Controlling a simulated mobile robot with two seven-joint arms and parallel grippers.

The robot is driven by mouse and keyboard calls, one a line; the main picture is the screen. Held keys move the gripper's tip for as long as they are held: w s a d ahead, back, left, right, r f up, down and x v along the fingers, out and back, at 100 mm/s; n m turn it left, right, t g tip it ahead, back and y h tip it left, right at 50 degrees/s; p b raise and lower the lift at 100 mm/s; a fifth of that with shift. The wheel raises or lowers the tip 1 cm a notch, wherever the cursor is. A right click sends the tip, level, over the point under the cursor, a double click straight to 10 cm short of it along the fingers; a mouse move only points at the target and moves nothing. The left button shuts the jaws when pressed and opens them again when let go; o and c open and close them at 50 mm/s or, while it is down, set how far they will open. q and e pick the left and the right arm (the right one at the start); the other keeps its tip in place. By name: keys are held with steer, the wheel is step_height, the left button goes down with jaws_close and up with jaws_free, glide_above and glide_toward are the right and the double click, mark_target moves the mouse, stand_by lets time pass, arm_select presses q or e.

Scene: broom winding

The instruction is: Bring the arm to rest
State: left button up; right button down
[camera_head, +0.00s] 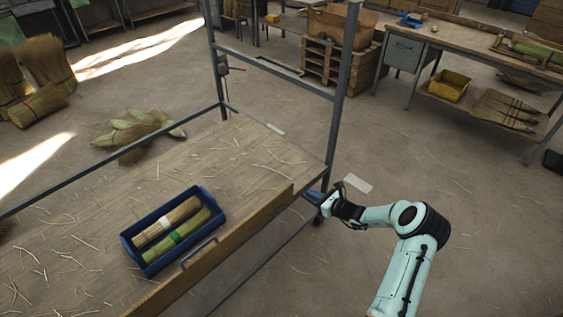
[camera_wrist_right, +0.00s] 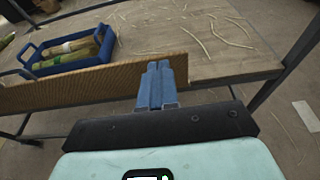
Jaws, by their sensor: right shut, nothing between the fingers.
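My right gripper (camera_head: 314,196) is at the right end of the wooden bench, just off its front edge near the corner post. Its blue fingers also show in the right wrist view (camera_wrist_right: 158,84), closed together with nothing between them. They point toward the wooden board along the bench's front edge (camera_wrist_right: 90,85); I cannot tell whether they touch it. My right arm (camera_head: 405,250) reaches in from the lower right. My left gripper is in neither view.
A blue tray (camera_head: 126,244) with two bundles of broom straw (camera_head: 168,220) lies on the straw-littered bench (camera_head: 90,270). A metal post (camera_head: 343,90) rises at the bench's right end. A table with drawers (camera_head: 403,52) stands at the back right. Open floor (camera_head: 490,200) lies to the right.

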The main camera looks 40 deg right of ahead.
steer(key=shift+w, duration=0.1)
steer(key=s+a+f+n+g+y, duration=0.25)
steer(key=a+f+n, duration=0.2)
steer(key=a, duration=0.45)
steer(key=s+a+f+n+g+y, duration=0.1)
steer(key=a+f+n+g+y, duration=0.25)
steer(key=a, duration=0.65)
steer(key=s+a+f+n+g+y, duration=0.1)
steer(key=s+a+f+n+g, duration=0.15)
steer(key=a+f, duration=0.55)
steer(key=s+a+f+n+g+h, duration=0.1)
steer(key=s+a+n+g+h, duration=0.2)
steer(key=s+a+n, duration=1.5)
steer(key=n+g, duration=0.3)
steer(key=g, duration=0.1)
steer(key=shift+s, duration=0.3)
steer(key=shift+d, duration=0.1)
